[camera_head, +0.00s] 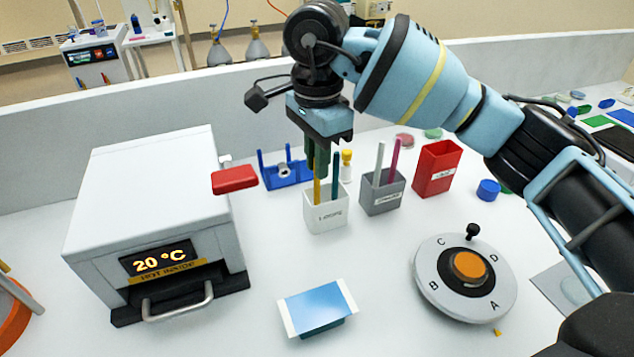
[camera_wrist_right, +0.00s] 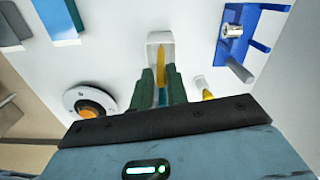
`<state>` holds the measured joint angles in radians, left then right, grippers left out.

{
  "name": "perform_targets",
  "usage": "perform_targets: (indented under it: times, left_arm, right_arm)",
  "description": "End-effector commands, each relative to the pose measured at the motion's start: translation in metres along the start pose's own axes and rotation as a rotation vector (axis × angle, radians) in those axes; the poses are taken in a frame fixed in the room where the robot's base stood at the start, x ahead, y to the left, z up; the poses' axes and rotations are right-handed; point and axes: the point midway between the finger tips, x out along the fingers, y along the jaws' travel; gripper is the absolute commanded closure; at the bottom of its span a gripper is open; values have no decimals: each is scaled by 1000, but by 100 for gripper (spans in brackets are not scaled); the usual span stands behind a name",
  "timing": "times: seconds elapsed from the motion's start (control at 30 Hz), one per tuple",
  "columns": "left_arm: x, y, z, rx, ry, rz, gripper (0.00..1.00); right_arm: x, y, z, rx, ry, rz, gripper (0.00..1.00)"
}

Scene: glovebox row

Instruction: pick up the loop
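A white holder (camera_head: 327,214) stands on the bench in the head view, with a yellow stick (camera_head: 316,190) and a teal stick (camera_head: 335,185) upright in it. These look like loop handles; any loop ends are hidden inside the holder. My right gripper (camera_head: 318,160) points down just above this holder, its dark green fingers at the stick tops. In the right wrist view the fingers (camera_wrist_right: 161,72) are apart, with the yellow stick (camera_wrist_right: 161,62) and the teal stick (camera_wrist_right: 163,97) showing in the gap. I cannot tell whether they touch. My left gripper is out of view.
A grey holder (camera_head: 383,198) with two sticks and a red holder (camera_head: 437,168) stand to the right. A blue rack (camera_head: 287,174) is behind left. A white heater box (camera_head: 150,200) stands left, a lettered dial (camera_head: 435,285) front right, and a blue-topped block (camera_head: 320,305) in front.

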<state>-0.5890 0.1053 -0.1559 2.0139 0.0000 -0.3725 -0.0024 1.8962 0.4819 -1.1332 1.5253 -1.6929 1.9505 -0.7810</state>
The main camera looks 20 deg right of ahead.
Motion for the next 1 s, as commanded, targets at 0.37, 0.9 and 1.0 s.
perform_targets:
  times: [0.37,0.9,1.0]
  left_arm:
    - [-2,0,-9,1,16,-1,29]
    - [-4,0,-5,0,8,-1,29]
    - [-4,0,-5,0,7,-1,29]
  right_arm:
    - [44,-1,-1,0,0,2,84]
    - [51,-1,-1,0,1,1,100]
    - [51,-1,0,0,1,0,100]
